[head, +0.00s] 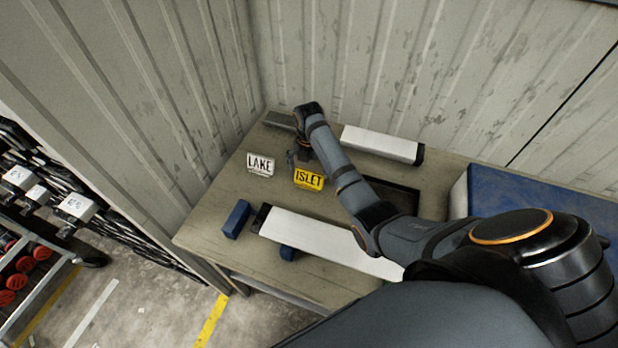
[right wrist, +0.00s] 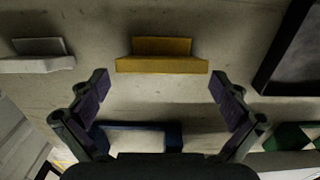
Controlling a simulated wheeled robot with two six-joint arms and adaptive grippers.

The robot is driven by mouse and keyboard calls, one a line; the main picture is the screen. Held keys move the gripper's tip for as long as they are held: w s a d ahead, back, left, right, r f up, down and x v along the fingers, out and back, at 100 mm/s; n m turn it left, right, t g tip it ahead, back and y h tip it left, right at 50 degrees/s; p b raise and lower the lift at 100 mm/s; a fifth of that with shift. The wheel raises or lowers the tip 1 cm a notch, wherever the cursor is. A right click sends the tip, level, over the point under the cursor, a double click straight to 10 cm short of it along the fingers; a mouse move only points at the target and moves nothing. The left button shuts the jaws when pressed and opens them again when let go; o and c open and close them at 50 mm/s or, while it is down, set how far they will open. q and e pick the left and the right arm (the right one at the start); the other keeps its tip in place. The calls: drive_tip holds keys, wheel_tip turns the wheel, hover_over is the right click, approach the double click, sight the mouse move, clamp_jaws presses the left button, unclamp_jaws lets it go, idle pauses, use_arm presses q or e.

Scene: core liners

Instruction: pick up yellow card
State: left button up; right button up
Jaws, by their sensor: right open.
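The yellow card (head: 309,180), marked ISLET, stands on the table just right of a white card (head: 260,164) marked LAKE. In the right wrist view the yellow card (right wrist: 161,64) appears ahead of the fingers, across the gap between them. My right gripper (head: 297,158) is beside the yellow card, at its upper left in the head view, partly hidden by its own wrist. In the right wrist view its fingers (right wrist: 160,82) are spread wide with nothing between the tips. My left gripper is in neither view.
White long liners lie at the back (head: 378,144) and front (head: 325,242) of the table (head: 205,228). Blue blocks (head: 236,219) are near the front liner. A dark tray (head: 395,195) is right of my forearm. Corrugated walls close the back and left.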

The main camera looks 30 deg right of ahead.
sight(309, 173)
wheel_tip(309, 173, down, 4)
drive_tip(key=shift+s+r+p, duration=0.15)
drive_tip(key=shift+p, duration=0.2)
drive_tip(key=c, duration=0.8)
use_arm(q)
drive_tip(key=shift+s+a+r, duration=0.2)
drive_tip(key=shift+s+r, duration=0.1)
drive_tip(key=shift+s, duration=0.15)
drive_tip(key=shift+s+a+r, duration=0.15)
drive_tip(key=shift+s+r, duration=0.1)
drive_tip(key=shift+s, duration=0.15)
use_arm(e)
drive_tip(key=shift+r, duration=0.1)
wheel_tip(309, 173, up, 3)
drive_tip(key=shift+f, duration=0.2)
use_arm(q)
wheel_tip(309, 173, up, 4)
drive_tip(key=p, duration=0.4)
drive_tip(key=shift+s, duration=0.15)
use_arm(e)
drive_tip(key=s+a+r, duration=0.6)
drive_tip(key=s+r, duration=0.4)
drive_tip(key=s, duration=0.2)
drive_tip(key=shift+s+a, duration=0.15)
drive_tip(key=shift+a, duration=0.1)
